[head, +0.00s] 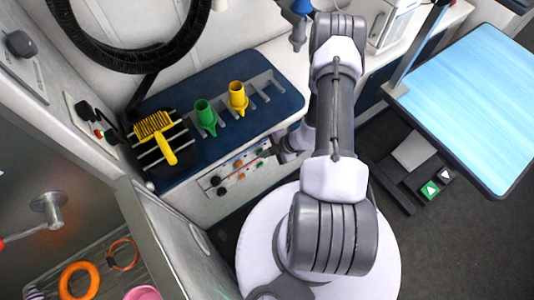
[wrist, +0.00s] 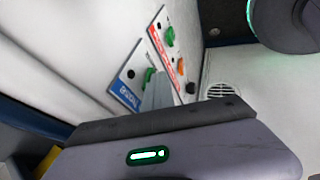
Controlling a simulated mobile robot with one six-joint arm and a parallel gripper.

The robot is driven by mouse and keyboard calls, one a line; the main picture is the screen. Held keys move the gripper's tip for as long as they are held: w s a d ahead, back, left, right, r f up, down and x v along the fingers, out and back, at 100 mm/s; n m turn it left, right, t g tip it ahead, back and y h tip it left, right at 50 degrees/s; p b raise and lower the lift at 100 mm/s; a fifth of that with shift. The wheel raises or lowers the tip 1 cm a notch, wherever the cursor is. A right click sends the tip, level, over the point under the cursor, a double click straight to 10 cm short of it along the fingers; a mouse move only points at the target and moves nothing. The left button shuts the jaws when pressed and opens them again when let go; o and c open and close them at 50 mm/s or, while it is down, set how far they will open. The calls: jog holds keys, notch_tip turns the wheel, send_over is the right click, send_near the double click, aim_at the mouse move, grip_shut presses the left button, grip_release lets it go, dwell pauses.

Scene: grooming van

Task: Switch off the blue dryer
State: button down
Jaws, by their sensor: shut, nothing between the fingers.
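A switch plate with a blue label (wrist: 127,92) shows in the wrist view, with a dark knob and a green part near my fingertips. My gripper (wrist: 157,93) is shut and empty, its tips in front of or beside this plate's green part; I cannot tell whether they touch. In the head view my gripper (head: 279,151) is at the right end of the control strip (head: 238,171) on the cabinet front, partly hidden by my arm. A blue nozzle-like thing (head: 300,8) is at the top of the head view; I cannot tell whether it is the dryer.
A green nozzle (head: 205,116), a yellow nozzle (head: 237,97) and a yellow brush (head: 156,136) are on the blue bench top (head: 277,75). A blue table (head: 470,105) stands right.

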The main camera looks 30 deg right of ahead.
jog(key=shift+r, duration=0.1)
jog(key=shift+r+p, duration=0.65)
jog(key=shift+r, duration=0.1)
